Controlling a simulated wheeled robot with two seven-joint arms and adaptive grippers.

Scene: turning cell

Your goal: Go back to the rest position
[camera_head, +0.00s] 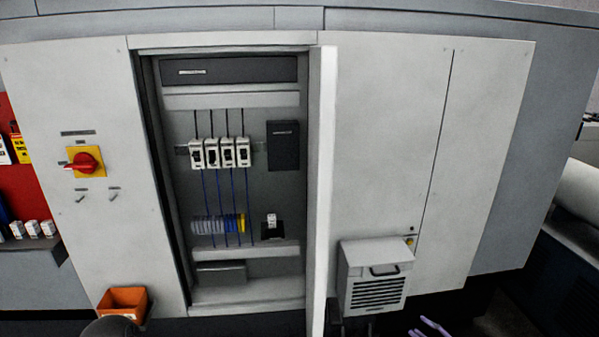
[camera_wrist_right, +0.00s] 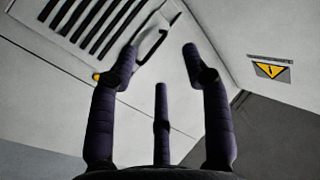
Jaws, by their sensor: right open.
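My right gripper (camera_head: 430,328) shows at the bottom edge of the head view, right of centre, with only its purplish fingertips in the picture. In the right wrist view the same gripper (camera_wrist_right: 160,62) has its dark fingers spread apart with nothing between them. Beyond the fingers are a pale panel and the slotted, handled box. My left gripper cannot be made out; a dark rounded shape, not clearly identifiable, shows at the bottom left of the head view.
An electrical cabinet (camera_head: 390,150) stands ahead, its door (camera_head: 322,190) swung open towards me. Several breakers (camera_head: 220,153) sit inside. A vented box (camera_head: 376,277) hangs low on the front, near my right gripper. An orange bin (camera_head: 122,302) and red-yellow switch (camera_head: 84,162) are left.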

